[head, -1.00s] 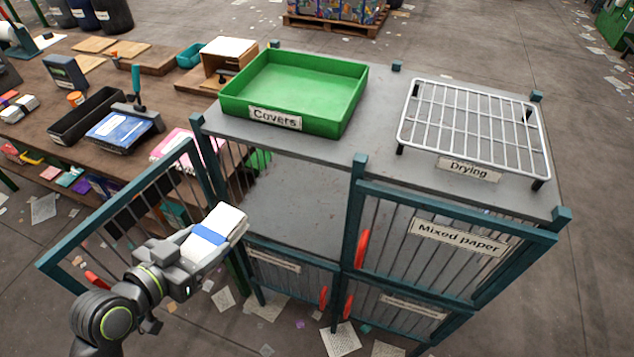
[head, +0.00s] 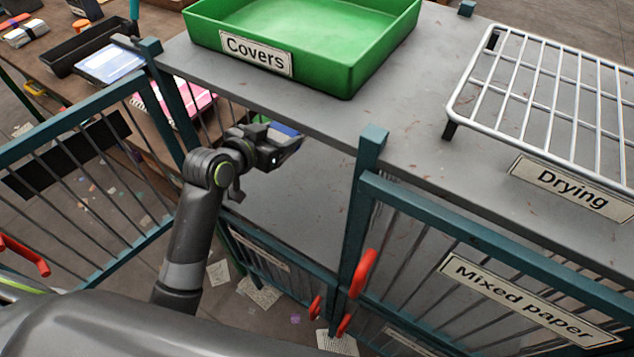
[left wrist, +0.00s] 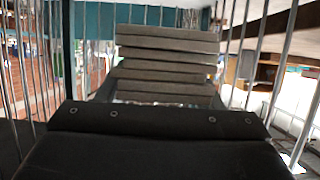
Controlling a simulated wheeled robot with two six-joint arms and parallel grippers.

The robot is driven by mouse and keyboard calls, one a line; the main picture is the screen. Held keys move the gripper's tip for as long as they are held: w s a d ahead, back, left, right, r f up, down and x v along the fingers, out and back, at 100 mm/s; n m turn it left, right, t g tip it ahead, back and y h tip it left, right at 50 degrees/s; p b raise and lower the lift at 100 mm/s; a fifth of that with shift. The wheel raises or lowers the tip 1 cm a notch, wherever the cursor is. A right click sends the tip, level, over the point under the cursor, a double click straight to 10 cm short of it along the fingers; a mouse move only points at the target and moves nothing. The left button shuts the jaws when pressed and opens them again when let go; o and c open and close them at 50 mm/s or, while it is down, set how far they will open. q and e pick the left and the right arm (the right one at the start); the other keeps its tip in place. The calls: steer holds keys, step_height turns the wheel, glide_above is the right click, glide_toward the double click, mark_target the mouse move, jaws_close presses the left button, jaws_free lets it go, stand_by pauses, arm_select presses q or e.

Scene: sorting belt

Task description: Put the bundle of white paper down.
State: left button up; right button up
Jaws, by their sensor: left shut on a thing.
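My left gripper (head: 280,147) is shut on the bundle of white paper. In the head view only the bundle's blue band (head: 286,128) shows clearly, just beyond the fingers; the white paper is mostly hidden. The gripper and bundle are inside the open left compartment of the cage, above its grey floor (head: 295,205) and below the top's front edge. I cannot tell whether the bundle touches the floor. The left wrist view shows dark gripper parts and grey slats between cage bars; the bundle is not clear there. My right gripper is not in view.
The barred gate (head: 85,175) stands open at the left. A green Covers tray (head: 350,65) and a white Drying rack (head: 545,110) stand on the cage top. The Mixed paper gate (head: 480,265) is shut at the right. A post (head: 362,190) divides the compartments.

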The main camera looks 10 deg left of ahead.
arm_select(q)
steer(key=shift+w+d+f, duration=0.1)
steer(key=shift+w+f, duration=0.25)
step_height(320, 180, down, 6)
steer(key=shift+w+f+b, duration=0.1)
steer(key=shift+f+b, duration=0.15)
steer(key=shift+b, duration=0.3)
step_height(320, 180, down, 2)
steer(key=shift+f, duration=0.65)
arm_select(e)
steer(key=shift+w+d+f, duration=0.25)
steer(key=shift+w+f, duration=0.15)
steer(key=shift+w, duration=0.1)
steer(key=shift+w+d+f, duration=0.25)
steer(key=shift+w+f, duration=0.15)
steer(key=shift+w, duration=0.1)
